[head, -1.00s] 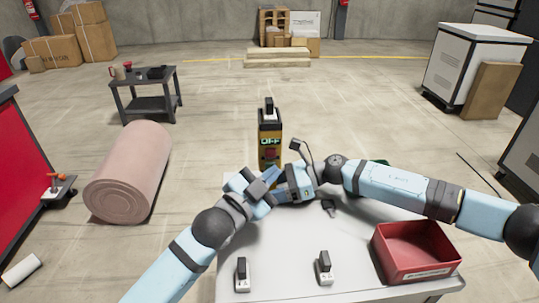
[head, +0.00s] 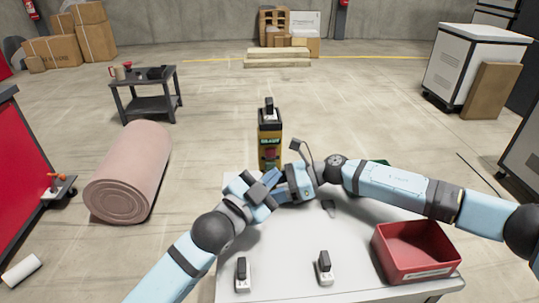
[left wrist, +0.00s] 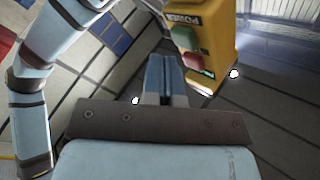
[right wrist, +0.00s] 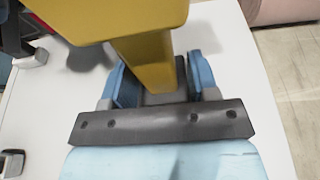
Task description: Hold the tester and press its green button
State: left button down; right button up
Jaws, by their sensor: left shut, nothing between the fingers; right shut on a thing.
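The tester (head: 262,153) is a tall yellow and black box, standing upright in the head view with lit green text on its display. My right gripper (right wrist: 157,78) is shut on its yellow body in the right wrist view. In the head view the left gripper (head: 266,185) hides the tester's lower part.
A black and white plug-like piece (head: 269,106) sits atop the tester. Two similar pieces (head: 242,273) (head: 324,268) stand on the white table (head: 285,245). A red bin (head: 415,255) is at its right front.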

pick_arm(q)
jog(key=shift+s, duration=0.1)
jog(key=s, duration=0.6)
dwell(0.4)
pick_arm(e)
jog(key=o, duration=1.4)
jog(key=shift+c, duration=0.2)
